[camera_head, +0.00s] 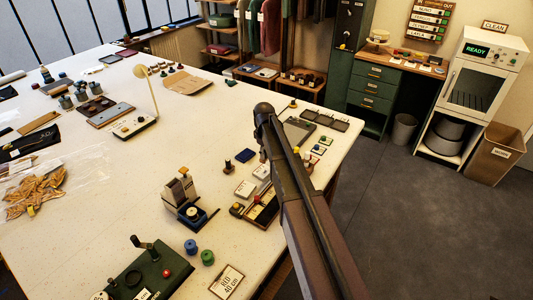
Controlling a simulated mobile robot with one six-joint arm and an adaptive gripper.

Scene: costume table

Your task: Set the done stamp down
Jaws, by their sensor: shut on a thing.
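My arm reaches up from the bottom right over the white table, and its wrist bends down at the far end. My gripper (264,155) shows small and dark below the wrist, close above the table among the stamping things. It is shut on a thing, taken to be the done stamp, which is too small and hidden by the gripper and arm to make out. A stamp with a dark knob (227,161) stands on the table left of the gripper. White cards (245,188) lie just in front.
A compartmented wooden tray (262,208) lies beside my arm, partly covered by it. A cream and blue device (183,200) stands to its left. A dark flat tray (298,130) lies behind my arm. The table (130,190) is clear in its middle.

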